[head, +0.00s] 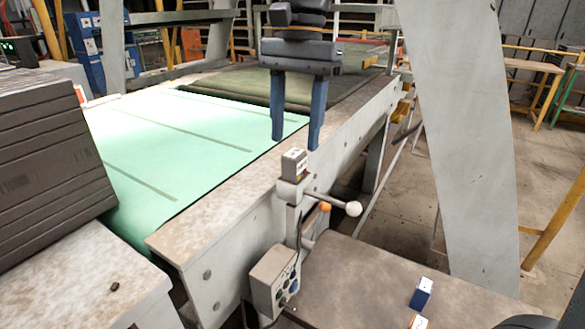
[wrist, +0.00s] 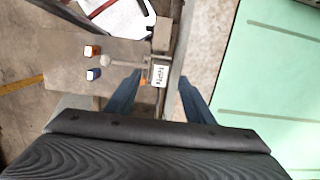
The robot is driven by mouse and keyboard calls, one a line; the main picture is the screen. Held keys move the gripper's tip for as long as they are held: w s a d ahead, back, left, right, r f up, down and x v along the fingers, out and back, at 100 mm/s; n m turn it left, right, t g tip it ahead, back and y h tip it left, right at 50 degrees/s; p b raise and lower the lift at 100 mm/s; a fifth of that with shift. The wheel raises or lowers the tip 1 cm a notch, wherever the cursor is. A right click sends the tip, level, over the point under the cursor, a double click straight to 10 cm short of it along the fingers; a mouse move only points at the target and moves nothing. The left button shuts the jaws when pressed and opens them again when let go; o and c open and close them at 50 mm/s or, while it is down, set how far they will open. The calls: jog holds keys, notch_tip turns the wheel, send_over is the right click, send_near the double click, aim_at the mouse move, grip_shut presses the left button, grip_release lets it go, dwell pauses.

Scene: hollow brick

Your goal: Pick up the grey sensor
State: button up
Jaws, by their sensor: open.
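The grey sensor (head: 293,165) is a small grey box with a label, standing on a bracket at the side rail of the conveyor. In the wrist view the sensor (wrist: 158,73) shows its labelled top between the blue fingers. My gripper (head: 297,143) has a black body and two blue fingers pointing down. The fingers are apart with nothing held between them. In the head view the fingertips are just above the sensor. In the wrist view my gripper (wrist: 160,77) has one finger on each side of it. I cannot tell whether they touch it.
A lever with a white knob (head: 353,209) and an orange knob (head: 324,206) stick out beside the sensor. A grey button box (head: 273,279) is below. A blue-and-white box (head: 421,293) and an orange-and-white box (head: 418,322) stand on the brown surface. The green belt (head: 170,150) is clear.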

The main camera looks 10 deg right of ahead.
aim_at(294, 153)
jog(key=shift+s+a+f+p, duration=0.1)
jog(key=shift+f+p, duration=0.6)
jog(key=shift+f, duration=1.95)
jog(key=c, duration=1.2)
